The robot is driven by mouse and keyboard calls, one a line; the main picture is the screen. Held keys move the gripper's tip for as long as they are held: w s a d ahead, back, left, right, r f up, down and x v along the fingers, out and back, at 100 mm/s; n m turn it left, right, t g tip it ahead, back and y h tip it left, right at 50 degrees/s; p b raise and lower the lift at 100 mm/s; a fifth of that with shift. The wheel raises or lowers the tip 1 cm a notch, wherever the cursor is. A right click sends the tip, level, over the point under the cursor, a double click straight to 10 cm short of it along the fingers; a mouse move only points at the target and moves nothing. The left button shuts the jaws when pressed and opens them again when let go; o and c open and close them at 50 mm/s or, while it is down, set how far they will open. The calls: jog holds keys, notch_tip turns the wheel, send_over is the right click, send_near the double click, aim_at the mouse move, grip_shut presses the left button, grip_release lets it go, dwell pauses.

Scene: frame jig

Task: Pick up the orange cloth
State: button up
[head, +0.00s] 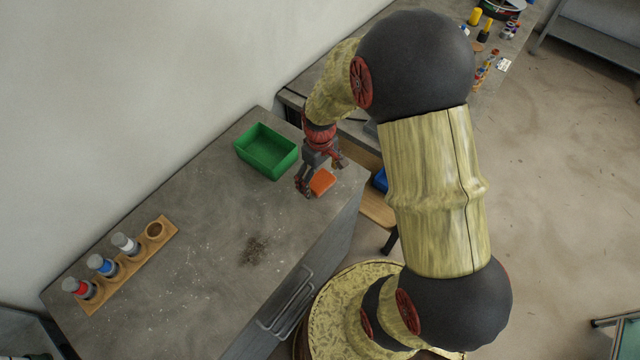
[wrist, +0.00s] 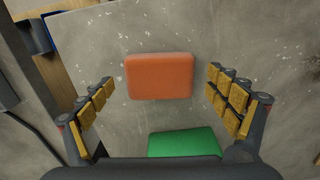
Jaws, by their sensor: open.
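The orange cloth (head: 322,182) is a small rounded rectangular block-like piece lying flat on the grey counter, near its right end. In the wrist view the orange cloth (wrist: 160,76) lies ahead of and between my two spread fingers, with bare counter on both sides of it. My gripper (head: 312,184) is open and empty over the cloth, with its fingers close to it in the head view. In the wrist view my gripper (wrist: 160,103) shows both padded fingers wide apart. Neither finger visibly touches the cloth. The exact height above the counter is hard to tell.
A green bin (head: 266,151) stands just left of my gripper; part of it (wrist: 184,142) shows in the wrist view. A wooden rack (head: 128,266) with several capped bottles is at the counter's far left. A dark speckled patch (head: 254,250) lies mid-counter. The rest of the counter (head: 200,250) is clear.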

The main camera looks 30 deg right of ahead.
jog(key=shift+f, duration=0.55)
jog(key=shift+c, duration=0.7)
jog(key=shift+r, duration=0.1)
jog(key=c, duration=1)
notch_tip(320, 180, up, 4)
jog(key=shift+s+f+p, duration=0.1)
jog(key=shift+f+p, duration=0.05)
jog(key=shift+p, duration=0.6)
jog(key=shift+s+a+r+p, duration=0.5)
jog(key=shift+s+r, duration=1.05)
jog(key=shift+s, duration=0.7)
jog(key=shift+s+a+r+p, duration=0.4)
jog(key=shift+s+r+p, duration=0.2)
jog(key=shift+s+r, duration=1.35)
jog(key=shift+s+a+r+p, duration=0.5)
jog(key=shift+s+r, duration=0.65)
jog(key=shift+s, duration=1.45)
